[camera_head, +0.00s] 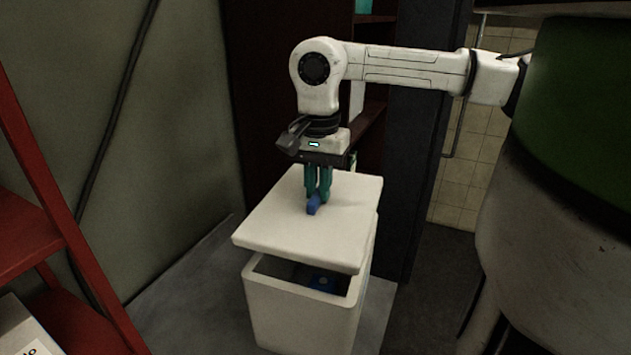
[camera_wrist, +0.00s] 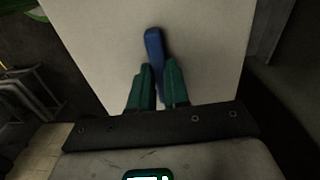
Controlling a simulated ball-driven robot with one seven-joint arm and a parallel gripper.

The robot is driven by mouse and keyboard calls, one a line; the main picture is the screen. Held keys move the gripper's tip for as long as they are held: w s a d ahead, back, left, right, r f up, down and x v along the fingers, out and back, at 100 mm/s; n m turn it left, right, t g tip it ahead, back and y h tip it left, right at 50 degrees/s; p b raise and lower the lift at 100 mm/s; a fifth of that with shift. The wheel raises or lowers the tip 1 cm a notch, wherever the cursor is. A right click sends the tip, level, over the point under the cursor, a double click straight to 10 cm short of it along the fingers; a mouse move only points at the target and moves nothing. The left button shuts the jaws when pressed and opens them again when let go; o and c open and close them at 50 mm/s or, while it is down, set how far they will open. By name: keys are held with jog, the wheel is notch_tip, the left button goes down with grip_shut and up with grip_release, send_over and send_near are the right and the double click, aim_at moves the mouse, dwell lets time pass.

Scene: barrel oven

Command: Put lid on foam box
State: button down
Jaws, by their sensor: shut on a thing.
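The white lid (camera_head: 290,228) is over the white foam box (camera_head: 295,315) in the head view. It looks tilted and set back, and an open gap shows at the box's near side. A blue item (camera_head: 323,283) shows inside the box through this gap. My gripper (camera_head: 317,200) points down above the lid, with its green fingers shut on the lid's blue handle (camera_head: 312,208). In the wrist view, my gripper (camera_wrist: 157,75) holds the blue handle (camera_wrist: 153,45) and the lid (camera_wrist: 100,40) fills the middle. Whether the lid's far side touches the box is hidden.
A red shelf (camera_head: 60,250) stands at the left, with a white box (camera_head: 22,330) on it. A dark cabinet with shelves (camera_head: 370,130) is behind the foam box. A large green and white drum (camera_head: 560,190) stands at the right. Grey floor (camera_head: 190,290) lies left of the box.

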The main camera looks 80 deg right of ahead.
aim_at(318, 211)
jog(key=shift+f+b, duration=1.85)
jog(key=shift+f, duration=1.05)
jog(key=shift+f+b, duration=0.65)
jog(key=shift+b, duration=0.75)
dwell(0.4)
dwell(0.4)
jog(key=c, duration=0.5)
grip_release()
jog(key=shift+c, duration=0.2)
jog(key=shift+r, duration=0.15)
jog(key=shift+r+p, duration=1.9)
jog(key=shift+r, duration=1.5)
jog(key=shift+c, duration=0.2)
